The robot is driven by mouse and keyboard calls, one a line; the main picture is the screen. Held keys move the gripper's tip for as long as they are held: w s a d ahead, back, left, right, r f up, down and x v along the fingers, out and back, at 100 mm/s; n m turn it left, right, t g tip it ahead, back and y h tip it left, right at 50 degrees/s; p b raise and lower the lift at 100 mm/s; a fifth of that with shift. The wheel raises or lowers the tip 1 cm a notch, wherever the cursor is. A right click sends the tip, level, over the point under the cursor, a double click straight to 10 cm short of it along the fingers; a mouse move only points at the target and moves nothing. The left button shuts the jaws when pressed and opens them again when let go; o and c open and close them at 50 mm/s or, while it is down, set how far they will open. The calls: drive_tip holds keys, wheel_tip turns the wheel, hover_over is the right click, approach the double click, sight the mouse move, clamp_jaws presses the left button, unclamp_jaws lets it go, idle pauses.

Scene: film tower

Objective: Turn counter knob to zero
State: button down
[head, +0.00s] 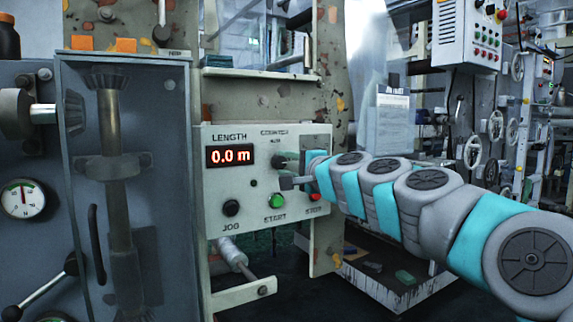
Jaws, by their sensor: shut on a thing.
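The cream control panel (211,205) stands ahead, with a display (230,156) reading "0.0 m" under the word LENGTH. The counter label (273,132) is at its upper right. Below that label, the dark counter knob (283,160) sticks out and is partly hidden by my gripper (297,172). My gripper reaches in from the right and is shut on the knob; one grey finger shows below it. The knob's pointer and exact angle cannot be made out.
A grey cabinet with a glass front (160,230) stands left. A low platform (385,279) lies at lower right.

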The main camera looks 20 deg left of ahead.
drive_tip(key=c, duration=0.5)
unclamp_jaws()
drive_tip(key=v, duration=0.7)
drive_tip(key=shift+s+d+b, duration=0.25)
drive_tip(key=shift+s+b, duration=0.05)
